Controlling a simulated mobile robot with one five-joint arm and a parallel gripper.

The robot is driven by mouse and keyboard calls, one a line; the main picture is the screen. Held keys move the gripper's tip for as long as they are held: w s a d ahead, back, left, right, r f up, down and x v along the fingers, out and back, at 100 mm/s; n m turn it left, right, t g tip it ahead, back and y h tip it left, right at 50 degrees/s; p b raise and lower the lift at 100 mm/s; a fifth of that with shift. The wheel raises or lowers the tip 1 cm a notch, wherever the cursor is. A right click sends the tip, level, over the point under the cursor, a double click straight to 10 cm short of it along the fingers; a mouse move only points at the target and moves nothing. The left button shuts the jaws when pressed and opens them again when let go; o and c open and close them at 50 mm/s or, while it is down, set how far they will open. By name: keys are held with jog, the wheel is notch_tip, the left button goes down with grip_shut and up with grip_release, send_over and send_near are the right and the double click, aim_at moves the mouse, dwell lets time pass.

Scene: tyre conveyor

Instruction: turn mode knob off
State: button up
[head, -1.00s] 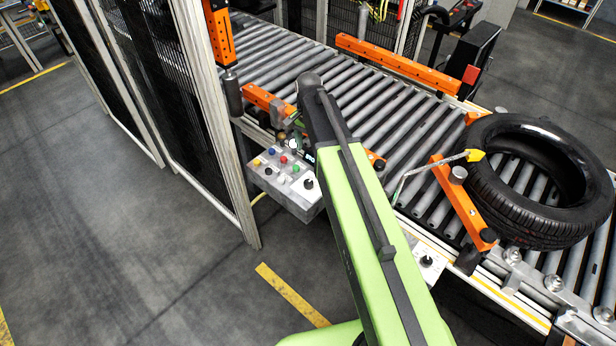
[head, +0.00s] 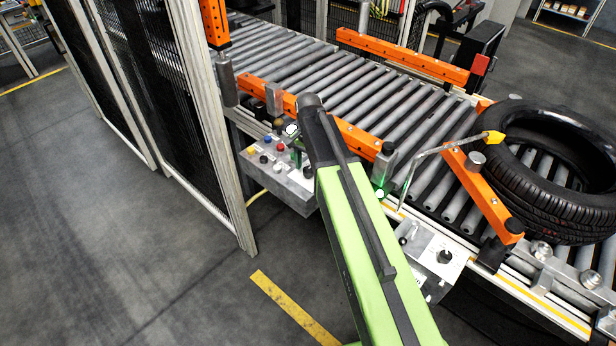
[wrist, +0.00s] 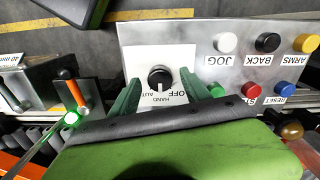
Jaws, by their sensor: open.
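The black mode knob (wrist: 160,77) sits on a white plate on the grey button panel (wrist: 190,38) in the wrist view. Labels HAND, OFF and AUT are printed beside it. Its white mark points down in the picture, toward the HAND lettering. My gripper (wrist: 160,82) is open, with one green finger on each side of the knob. I cannot tell whether the fingers touch it. In the head view, my arm hides most of the gripper in front of the button panel (head: 297,194).
White, black, yellow, red and blue buttons (wrist: 284,89) lie right of the knob in the wrist view. A second panel with a black knob (head: 444,257) stands right of my arm. The conveyor (head: 335,88) and a tyre (head: 520,195) lie behind. Floor at left is clear.

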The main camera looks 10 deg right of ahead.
jog(key=shift+f, duration=0.1)
grip_shut()
dwell(0.3)
jog(key=shift+n, duration=0.4)
jog(key=n, duration=0.3)
jog(key=shift+n, duration=2.5)
